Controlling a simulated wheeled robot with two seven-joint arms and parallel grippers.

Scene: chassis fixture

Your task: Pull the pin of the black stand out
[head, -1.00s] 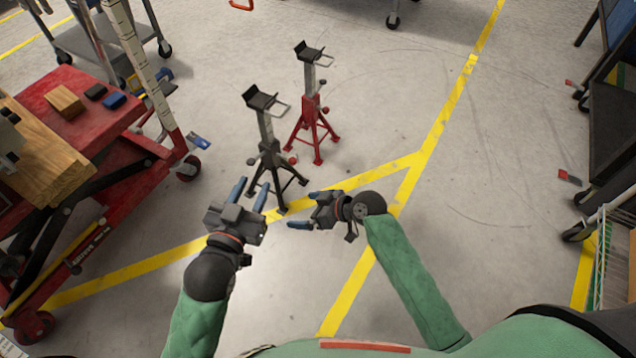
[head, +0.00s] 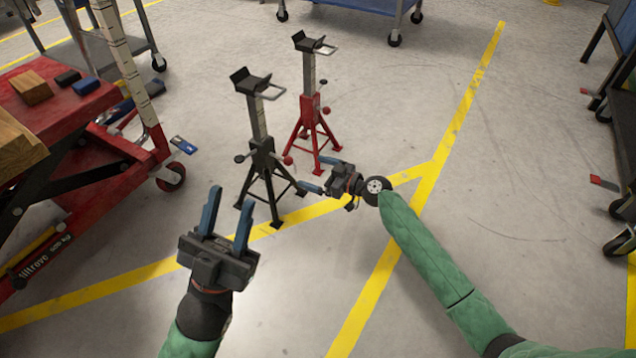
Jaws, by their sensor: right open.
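The black stand (head: 262,160) stands upright on the floor with a saddle on top. A red ball (head: 287,160) shows at the right of its collar and a dark knob (head: 239,158) at the left; I cannot tell which belongs to the pin, and its shaft is not clear. My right gripper (head: 320,174) is open and empty, right of the black stand, its blue fingers pointing left toward the legs and apart from the red ball. My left gripper (head: 230,200) is open and empty in front and left of the stand, fingers pointing away from me.
A red stand (head: 313,120) stands close behind and right of the black one. A red lift table (head: 60,110) with wooden blocks is at left. A blue cart (head: 360,6) stands at the back. Open floor with yellow lines lies to the right.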

